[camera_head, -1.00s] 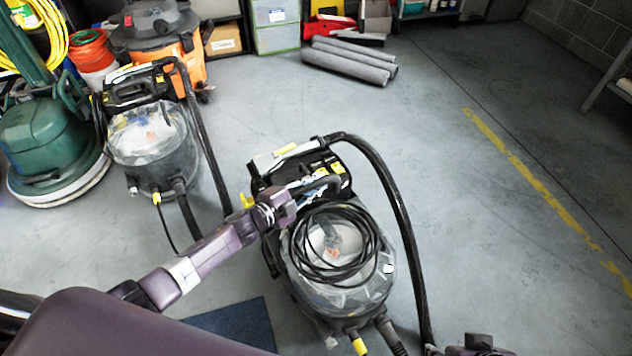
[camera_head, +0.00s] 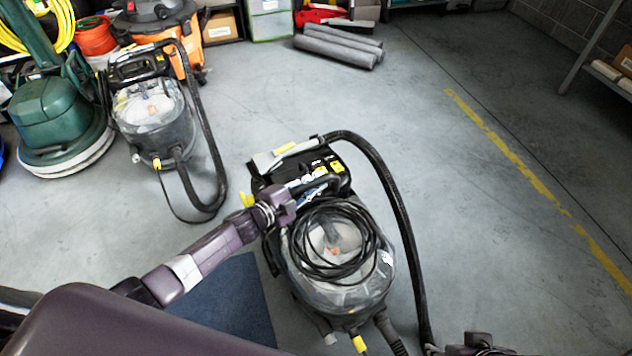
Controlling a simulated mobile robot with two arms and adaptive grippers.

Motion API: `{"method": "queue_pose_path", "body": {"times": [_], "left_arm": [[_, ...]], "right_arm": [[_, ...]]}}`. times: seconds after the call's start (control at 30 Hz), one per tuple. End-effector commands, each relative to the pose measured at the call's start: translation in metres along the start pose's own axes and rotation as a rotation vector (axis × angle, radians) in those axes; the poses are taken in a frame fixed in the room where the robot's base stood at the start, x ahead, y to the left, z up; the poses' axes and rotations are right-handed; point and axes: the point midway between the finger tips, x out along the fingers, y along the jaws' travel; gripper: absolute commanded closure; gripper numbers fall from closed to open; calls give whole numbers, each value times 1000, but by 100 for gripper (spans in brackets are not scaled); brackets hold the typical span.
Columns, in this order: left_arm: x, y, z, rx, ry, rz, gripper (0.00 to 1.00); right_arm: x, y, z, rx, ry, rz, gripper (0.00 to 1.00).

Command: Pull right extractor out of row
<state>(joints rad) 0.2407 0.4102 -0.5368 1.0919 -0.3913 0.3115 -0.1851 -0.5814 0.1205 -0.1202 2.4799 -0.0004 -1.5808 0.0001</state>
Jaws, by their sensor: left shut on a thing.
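The right extractor (camera_head: 325,290) stands on the floor at the middle of the head view, with a clear tank, a black top and a coiled black cord (camera_head: 335,242) on it. My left gripper (camera_head: 308,188) is shut on its handle bar (camera_head: 322,184); the fingertips are partly hidden. A black hose (camera_head: 400,210) arches down the extractor's right side. My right gripper (camera_head: 478,346) shows only in part at the bottom edge, near the hose's lower end; its fingers cannot be made out.
Another extractor (camera_head: 155,115) stands at the left, beside a green floor machine (camera_head: 55,115) and an orange vacuum (camera_head: 188,55). Grey rolls (camera_head: 340,50) lie at the back. A blue mat (camera_head: 230,300) is left of the held extractor. Floor right of it is open, with a yellow line (camera_head: 510,160).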

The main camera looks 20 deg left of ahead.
Motion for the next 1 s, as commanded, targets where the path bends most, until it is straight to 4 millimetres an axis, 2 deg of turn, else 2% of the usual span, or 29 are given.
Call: {"method": "queue_pose_path", "body": {"times": [0.33, 0.37, 0.5, 0.83, 1.0], "left_arm": [[0, 0, 1, -1, -2, 0, 100], [0, 0, 1, -1, -2, 0, 81], [0, 0, 1, -1, -1, 0, 65], [-2, 0, 1, -1, -1, 0, 64], [-18, 0, 1, 0, -1, 1, 64]], "right_arm": [[0, 0, 0, 0, 1, 0, 60], [0, 0, 0, 0, 1, 0, 60], [0, 0, 0, 0, 1, 0, 60], [0, 0, -3, 2, 7, 0, 60], [0, 0, -2, 1, 5, 0, 60]]}}
